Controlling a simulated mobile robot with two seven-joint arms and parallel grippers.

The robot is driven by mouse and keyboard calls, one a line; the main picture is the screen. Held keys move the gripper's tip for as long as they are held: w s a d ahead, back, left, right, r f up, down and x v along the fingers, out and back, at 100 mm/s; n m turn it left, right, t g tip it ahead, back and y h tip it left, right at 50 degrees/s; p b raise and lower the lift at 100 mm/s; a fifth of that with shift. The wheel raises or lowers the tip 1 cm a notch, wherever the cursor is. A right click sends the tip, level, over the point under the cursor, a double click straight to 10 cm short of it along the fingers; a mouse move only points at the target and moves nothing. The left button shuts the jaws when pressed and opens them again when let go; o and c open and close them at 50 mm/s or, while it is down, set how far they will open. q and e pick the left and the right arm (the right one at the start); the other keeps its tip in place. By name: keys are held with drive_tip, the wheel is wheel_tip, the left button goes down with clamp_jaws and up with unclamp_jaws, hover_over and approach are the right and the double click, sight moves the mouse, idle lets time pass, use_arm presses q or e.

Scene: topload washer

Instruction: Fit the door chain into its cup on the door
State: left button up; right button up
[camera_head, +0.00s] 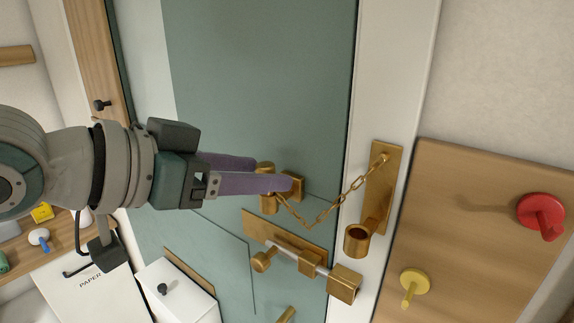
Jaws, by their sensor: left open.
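The brass door chain (323,214) hangs in a sagging curve from a brass plate (378,190) on the white door frame. Its other end reaches the brass cylinder by my left gripper. That cylinder, apparently the cup (268,203), stands off the green door (265,80) beside a small square brass mount (298,184). A brass top (265,167) shows above it; I cannot tell how far the chain's end piece sits inside. My left gripper (275,174) is open, its purple fingers around the cylinder, the lower finger crossing in front. My right gripper is not in view.
An empty-looking brass cup (357,240) sits low on the frame plate. A sliding bolt (300,262) is below the chain. A wooden board (470,230) with red (541,215) and yellow (414,284) knobs is at right. A white box (178,295) stands lower left.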

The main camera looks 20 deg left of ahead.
use_arm(q)
drive_tip(key=b+v, duration=0.2)
drive_tip(key=v, duration=0.5)
drive_tip(key=shift+s, duration=0.25)
